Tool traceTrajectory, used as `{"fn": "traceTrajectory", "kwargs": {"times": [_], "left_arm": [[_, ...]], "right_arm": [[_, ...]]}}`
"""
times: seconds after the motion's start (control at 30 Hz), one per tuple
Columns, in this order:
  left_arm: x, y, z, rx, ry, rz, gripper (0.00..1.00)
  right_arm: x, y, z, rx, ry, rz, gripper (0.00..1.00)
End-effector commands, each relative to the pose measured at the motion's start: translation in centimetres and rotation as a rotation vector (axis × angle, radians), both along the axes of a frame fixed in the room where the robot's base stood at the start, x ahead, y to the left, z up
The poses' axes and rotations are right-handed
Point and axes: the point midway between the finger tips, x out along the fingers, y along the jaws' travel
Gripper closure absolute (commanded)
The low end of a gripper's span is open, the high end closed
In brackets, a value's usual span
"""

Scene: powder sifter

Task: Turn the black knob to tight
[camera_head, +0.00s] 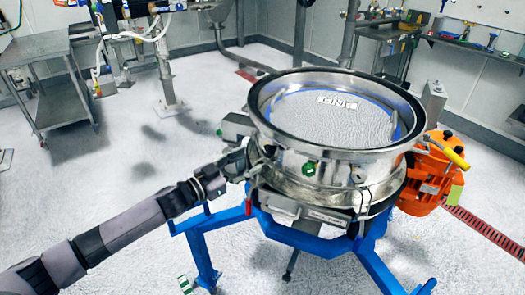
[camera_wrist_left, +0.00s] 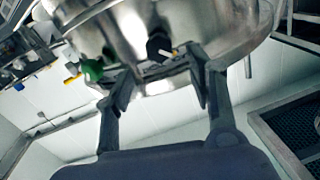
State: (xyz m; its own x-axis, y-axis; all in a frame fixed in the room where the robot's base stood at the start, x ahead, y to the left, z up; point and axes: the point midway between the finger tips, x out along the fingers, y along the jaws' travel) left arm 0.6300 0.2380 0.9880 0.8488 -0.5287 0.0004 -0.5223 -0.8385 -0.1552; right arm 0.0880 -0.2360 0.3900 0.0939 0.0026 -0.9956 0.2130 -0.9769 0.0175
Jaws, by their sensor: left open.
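The round steel powder sifter (camera_head: 335,165) stands on a blue frame. In the left wrist view, a black knob (camera_wrist_left: 158,44) with a pale pointer sticks out from the steel wall. My left gripper (camera_head: 247,160) reaches the left side of the sifter in the head view. In the left wrist view its two fingers (camera_wrist_left: 161,78) are apart, with the knob a little beyond the gap between the tips. I cannot tell if either finger touches the sifter. My right gripper is not in view.
A green knob (camera_head: 308,169) sits on the sifter's front and shows left of the fingers in the wrist view (camera_wrist_left: 92,70). An orange motor (camera_head: 428,175) is at the right. Blue frame legs (camera_head: 207,262) stand below my left arm. Open floor lies at the left.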

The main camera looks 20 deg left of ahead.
Motion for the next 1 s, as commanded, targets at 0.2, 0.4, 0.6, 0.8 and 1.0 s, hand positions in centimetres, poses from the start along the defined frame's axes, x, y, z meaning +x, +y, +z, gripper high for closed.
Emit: {"fn": "traceTrajectory", "kwargs": {"times": [0.2, 0.4, 0.6, 0.8, 1.0], "left_arm": [[3.6, -2.3, 0.3, -0.002, -0.003, 0.0, 0.49], [5.2, -3.2, 0.1, -0.001, -0.001, 0.0, 0.49], [5.5, -3.5, 0.0, 0.0, 0.0, -0.001, 0.49], [5.5, -3.5, 0.0, 0.0, 0.0, -0.001, 0.53], [5.5, -3.4, 0.0, 0.001, 0.0, -0.001, 0.66]], "right_arm": [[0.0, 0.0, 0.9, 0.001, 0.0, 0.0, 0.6], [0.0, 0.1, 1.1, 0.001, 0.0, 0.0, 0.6], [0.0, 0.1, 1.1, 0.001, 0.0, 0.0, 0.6], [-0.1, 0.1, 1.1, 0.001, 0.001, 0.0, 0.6], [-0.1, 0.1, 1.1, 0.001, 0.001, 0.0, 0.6]]}}
